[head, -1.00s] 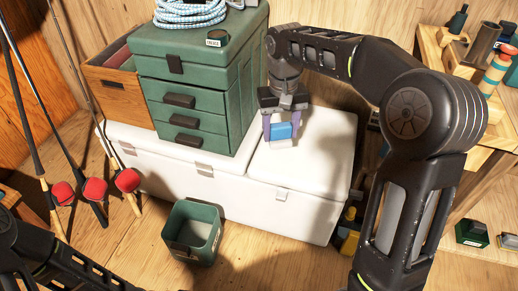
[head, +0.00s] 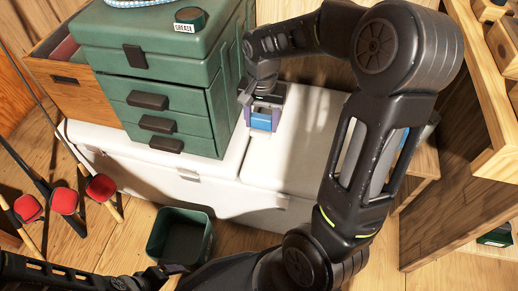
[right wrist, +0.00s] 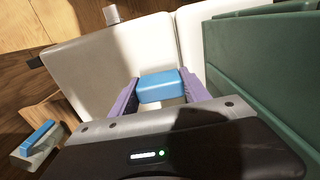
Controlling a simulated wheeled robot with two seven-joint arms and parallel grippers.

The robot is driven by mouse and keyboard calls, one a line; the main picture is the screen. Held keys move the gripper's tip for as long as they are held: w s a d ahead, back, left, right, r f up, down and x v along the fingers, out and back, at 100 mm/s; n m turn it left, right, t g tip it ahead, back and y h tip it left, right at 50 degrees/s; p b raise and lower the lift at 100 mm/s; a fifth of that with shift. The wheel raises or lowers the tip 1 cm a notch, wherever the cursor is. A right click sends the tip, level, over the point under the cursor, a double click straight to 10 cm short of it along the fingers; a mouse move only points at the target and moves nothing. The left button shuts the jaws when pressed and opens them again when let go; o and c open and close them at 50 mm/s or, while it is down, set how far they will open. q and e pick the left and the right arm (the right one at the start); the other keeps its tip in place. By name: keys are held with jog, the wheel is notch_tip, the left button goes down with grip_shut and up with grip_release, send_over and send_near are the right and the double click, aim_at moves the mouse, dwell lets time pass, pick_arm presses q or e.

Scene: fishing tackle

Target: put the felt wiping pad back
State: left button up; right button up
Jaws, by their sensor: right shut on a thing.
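The felt wiping pad, a small block with a blue top (head: 261,122), is held between the purple fingers of my right gripper (head: 264,108). It also shows in the right wrist view (right wrist: 162,87), with a paler part below the blue. My right gripper is shut on it over the white chest's lid (head: 305,145), just right of the green tackle box (head: 190,100). I cannot tell whether the pad touches the lid. The end of my left arm (head: 172,268) is at the near side of the green open bin (head: 206,240); its fingers are not clear.
Rods with red reels (head: 65,200) lean at the left. A wooden drawer box (head: 70,95) stands beside the tackle box. A wooden bench (head: 470,200) is at the right. Another blue-topped block (right wrist: 38,138) shows in the right wrist view. The chest's right lid has clear room.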

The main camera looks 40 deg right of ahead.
aim_at(262, 132)
notch_tip(262, 132, down, 5)
jog(key=shift+r+b, duration=0.2)
jog(key=shift+b, duration=0.75)
jog(key=shift+f, duration=0.2)
jog(key=shift+f+b, duration=0.95)
jog(key=shift+f, duration=1.55)
jog(key=shift+f, duration=0.15)
jog(key=o, duration=1.5)
jog(key=shift+c, duration=0.2)
